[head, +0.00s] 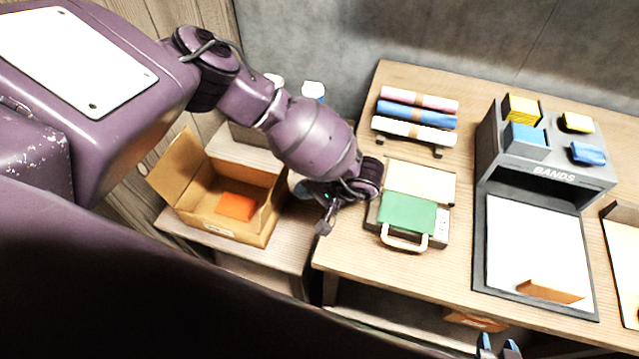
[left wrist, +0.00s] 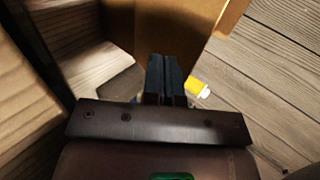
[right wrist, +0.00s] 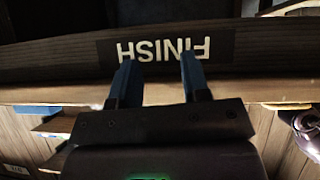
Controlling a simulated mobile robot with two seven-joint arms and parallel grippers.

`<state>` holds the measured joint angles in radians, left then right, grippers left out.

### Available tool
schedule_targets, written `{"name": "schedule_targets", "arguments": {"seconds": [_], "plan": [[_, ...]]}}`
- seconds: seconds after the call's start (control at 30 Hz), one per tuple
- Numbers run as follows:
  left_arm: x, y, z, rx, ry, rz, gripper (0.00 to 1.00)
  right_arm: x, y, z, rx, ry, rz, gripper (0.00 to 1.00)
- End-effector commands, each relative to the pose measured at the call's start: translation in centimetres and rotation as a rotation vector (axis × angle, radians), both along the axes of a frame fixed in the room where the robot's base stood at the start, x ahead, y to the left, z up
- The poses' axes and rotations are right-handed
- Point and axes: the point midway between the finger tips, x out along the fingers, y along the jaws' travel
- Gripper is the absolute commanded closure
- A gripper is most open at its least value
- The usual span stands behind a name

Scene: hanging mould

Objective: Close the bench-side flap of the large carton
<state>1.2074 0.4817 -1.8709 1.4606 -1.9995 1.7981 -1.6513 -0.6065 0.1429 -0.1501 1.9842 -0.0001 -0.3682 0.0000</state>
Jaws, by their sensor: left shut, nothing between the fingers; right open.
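The large open carton (head: 200,222) stands on a low shelf left of the bench, with an orange packet (head: 236,206) inside. Its left flap (head: 176,160) is raised and leans outward. The bench-side panel or flap (head: 272,210) stands up at its right; its exact angle is hard to tell. My left gripper (head: 324,226) is shut and empty, right of the carton, at the bench's left end. In the left wrist view its fingers (left wrist: 167,82) point toward brown cardboard (left wrist: 178,25); contact cannot be told. My right gripper (right wrist: 158,82) is open and empty, facing a "FINISH" label.
The bench (head: 350,262) holds a green-and-cream device with a handle (head: 407,212), coloured rolls (head: 417,120) and a grey BANDS stand (head: 545,175). A white-capped bottle (head: 313,90) stands behind my left arm. A yellow object (left wrist: 195,87) lies beyond the left fingers.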

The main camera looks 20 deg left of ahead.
Motion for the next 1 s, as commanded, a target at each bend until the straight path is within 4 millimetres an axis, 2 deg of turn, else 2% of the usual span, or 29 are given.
{"name": "schedule_targets", "arguments": {"seconds": [0.1,0.3,0.57,1.0], "plan": [[-0.1,1.8,0.5,0.000,-0.002,0.002,1.00,0.6,0.1,1.1,0.000,-0.016,0.002,0.57],[-0.2,3.5,0.8,0.000,-0.001,0.000,1.00,1.3,0.2,2.3,0.001,-0.040,0.005,0.57],[-0.2,3.9,0.7,-0.001,0.000,0.000,1.00,1.2,0.2,2.3,0.001,-0.038,0.005,0.57],[0.5,3.9,0.7,-0.021,-0.002,0.001,1.00,0.1,0.0,0.9,0.001,-0.007,-0.001,0.57]]}}
